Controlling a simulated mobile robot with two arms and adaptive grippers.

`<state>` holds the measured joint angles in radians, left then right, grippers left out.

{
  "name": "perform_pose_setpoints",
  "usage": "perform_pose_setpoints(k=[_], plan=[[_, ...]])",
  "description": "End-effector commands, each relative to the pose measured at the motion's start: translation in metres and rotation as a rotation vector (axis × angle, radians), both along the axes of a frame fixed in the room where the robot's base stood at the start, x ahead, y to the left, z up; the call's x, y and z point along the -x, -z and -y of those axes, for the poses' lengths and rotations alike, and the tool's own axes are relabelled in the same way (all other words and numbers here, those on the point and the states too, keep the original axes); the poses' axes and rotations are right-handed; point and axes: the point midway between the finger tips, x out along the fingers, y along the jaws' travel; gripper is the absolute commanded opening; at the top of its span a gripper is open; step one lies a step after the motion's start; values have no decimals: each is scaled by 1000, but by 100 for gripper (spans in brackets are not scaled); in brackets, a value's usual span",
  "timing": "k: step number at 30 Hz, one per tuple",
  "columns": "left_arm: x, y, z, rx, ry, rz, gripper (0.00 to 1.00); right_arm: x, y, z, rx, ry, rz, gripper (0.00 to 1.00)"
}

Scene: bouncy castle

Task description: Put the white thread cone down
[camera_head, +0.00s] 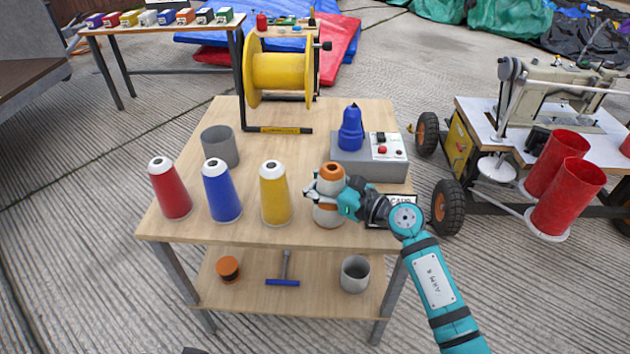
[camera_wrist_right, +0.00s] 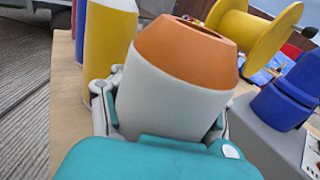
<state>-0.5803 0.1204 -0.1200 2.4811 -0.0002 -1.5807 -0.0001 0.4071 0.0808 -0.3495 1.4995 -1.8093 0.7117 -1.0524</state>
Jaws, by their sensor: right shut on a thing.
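The white thread cone (camera_head: 328,213) has an orange top and stands upright at the front right of the wooden table (camera_head: 190,229). My right gripper (camera_head: 326,192) is shut around its middle. In the right wrist view the white thread cone (camera_wrist_right: 168,100) fills the centre between the fingers. Its base looks at or just above the tabletop; I cannot tell whether it touches.
A yellow cone (camera_head: 274,196), blue cone (camera_head: 221,193) and red cone (camera_head: 169,190) stand in a row to the left. A grey box (camera_head: 372,165) with a blue piece on top is behind. A grey cup (camera_head: 219,147) and yellow spool (camera_head: 278,77) stand further back.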

Motion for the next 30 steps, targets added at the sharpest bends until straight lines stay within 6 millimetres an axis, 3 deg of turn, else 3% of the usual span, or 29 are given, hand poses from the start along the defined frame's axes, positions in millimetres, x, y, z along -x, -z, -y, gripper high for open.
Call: perform_pose_setpoints(k=[1, 14, 23, 30], plan=[[0, 2, 0, 0, 0, 0, 40, 0, 2, 0, 1, 0, -1, 28], [0, 1, 0, 0, 0, 0, 40, 0, 1, 0, 1, 0, -1, 83], [0, -1, 0, 0, 0, 0, 40, 0, -2, 0, 0, 0, 0, 83], [0, -6, 0, 0, 0, 0, 40, 19, -3, 29, 5, 1, -2, 83]])
